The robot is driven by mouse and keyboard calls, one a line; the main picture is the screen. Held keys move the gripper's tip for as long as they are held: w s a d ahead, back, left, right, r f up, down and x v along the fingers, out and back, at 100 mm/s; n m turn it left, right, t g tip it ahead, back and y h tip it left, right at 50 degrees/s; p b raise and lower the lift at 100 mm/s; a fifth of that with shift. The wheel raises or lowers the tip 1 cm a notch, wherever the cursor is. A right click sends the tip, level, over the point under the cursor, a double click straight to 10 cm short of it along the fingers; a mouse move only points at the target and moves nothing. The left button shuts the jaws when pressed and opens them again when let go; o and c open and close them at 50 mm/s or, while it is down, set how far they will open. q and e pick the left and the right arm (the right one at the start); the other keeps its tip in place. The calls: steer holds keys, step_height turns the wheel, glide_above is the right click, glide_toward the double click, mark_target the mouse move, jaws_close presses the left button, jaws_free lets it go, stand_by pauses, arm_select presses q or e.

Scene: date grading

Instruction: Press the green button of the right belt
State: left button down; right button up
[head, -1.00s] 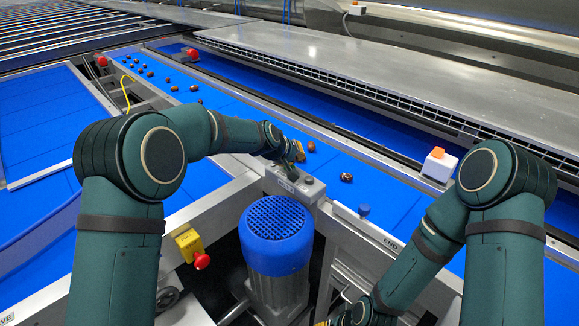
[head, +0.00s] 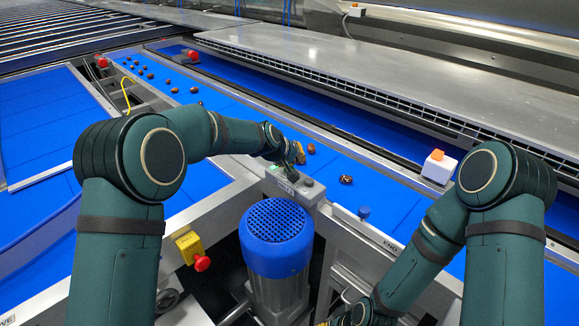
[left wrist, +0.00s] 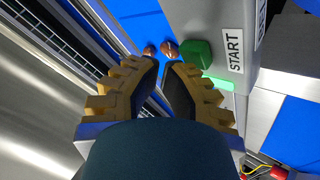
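The right belt's control box (head: 297,188) stands at the near edge of the blue belt. In the left wrist view the green button (left wrist: 197,53) sticks out of this box beside a START label (left wrist: 233,50). In the head view my left gripper (head: 299,153) is low over the far side of the box and hides the green button. In the wrist view its yellow fingers (left wrist: 163,68) have a narrow gap with nothing held, and the tips are close beside the button; I cannot tell whether they touch it. My right gripper (head: 345,318) is low at the bottom edge, largely cut off.
Dates (head: 346,180) lie scattered along the right belt (head: 390,198). A dark button (head: 308,182) is on the box's near end. A blue-capped motor (head: 275,235) stands below the box.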

arm_select(q)
steer(key=shift+r, duration=0.45)
steer(key=shift+r+p, duration=1.95)
steer(key=shift+r, duration=0.55)
